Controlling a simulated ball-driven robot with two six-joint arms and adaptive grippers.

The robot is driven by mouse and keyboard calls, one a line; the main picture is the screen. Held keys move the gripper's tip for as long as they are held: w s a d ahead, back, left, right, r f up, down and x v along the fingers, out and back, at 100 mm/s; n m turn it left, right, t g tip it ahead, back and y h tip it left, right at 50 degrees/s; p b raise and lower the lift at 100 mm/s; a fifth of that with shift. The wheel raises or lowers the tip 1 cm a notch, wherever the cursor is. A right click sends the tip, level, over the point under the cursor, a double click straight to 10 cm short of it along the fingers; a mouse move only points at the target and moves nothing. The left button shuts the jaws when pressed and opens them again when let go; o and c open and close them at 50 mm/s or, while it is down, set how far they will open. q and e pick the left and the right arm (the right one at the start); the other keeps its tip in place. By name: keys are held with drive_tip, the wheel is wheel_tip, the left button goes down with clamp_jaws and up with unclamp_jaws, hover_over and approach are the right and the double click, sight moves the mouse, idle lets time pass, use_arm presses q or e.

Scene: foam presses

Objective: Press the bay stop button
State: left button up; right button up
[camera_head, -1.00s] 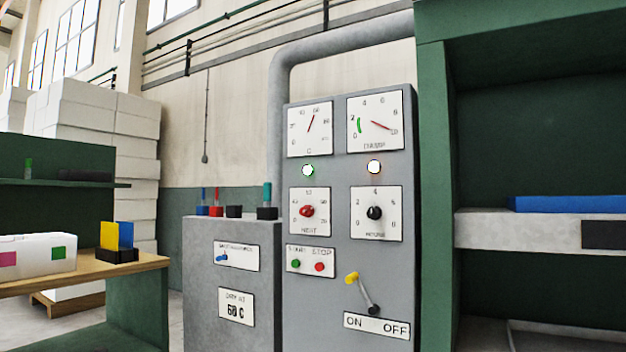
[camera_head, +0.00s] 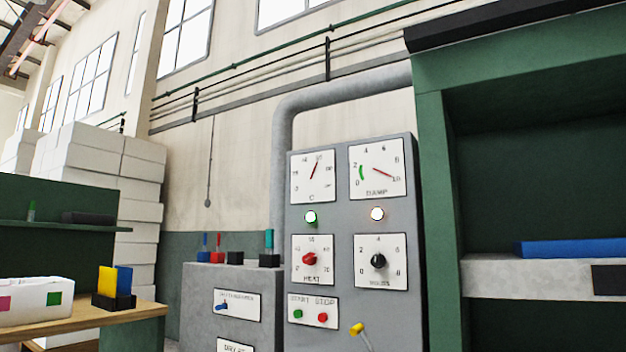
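The grey control cabinet (camera_head: 337,270) stands in the middle of the view. Its START/STOP plate (camera_head: 313,309) carries a green button (camera_head: 298,314) on the left and a red stop button (camera_head: 323,317) on the right, under the word STOP. The plate sits below the red HEAT knob (camera_head: 309,259). A yellow-ended lever (camera_head: 357,329) is to the lower right of the buttons, partly cut off by the bottom edge. Neither of my grippers shows in this view.
A lower grey box (camera_head: 220,305) with several coloured-handled items on top adjoins the cabinet on the left. A wooden bench (camera_head: 140,308) with a white box (camera_head: 35,301) is further left. A green-framed bay (camera_head: 437,200) with a grey shelf stands close on the right.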

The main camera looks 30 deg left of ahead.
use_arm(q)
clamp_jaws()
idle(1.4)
